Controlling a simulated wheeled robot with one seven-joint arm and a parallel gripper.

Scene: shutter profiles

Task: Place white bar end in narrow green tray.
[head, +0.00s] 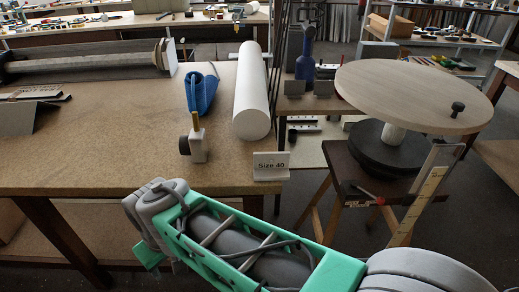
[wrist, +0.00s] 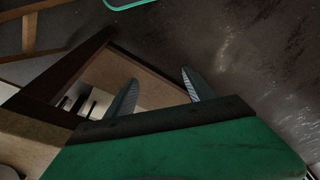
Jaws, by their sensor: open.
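My gripper (wrist: 160,90) shows in the wrist view, its two ribbed fingers apart with nothing between them. It points past a dark table leg toward a low shelf and the floor. In the head view my green and grey arm crosses the bottom, and I cannot make out the fingers. I cannot pick out a white bar end for certain in either view. No narrow green tray is clearly visible; a teal rim (wrist: 130,4) is cut off at the top edge of the wrist view, and I cannot tell what it belongs to.
A brown worktable (head: 110,140) carries a large white roll (head: 250,95), a blue pouch (head: 202,92), a small pale block (head: 197,146) and a "Size 40" sign (head: 271,166). A round wooden turntable (head: 410,90) stands on a stool at right. The table's front left is mostly clear.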

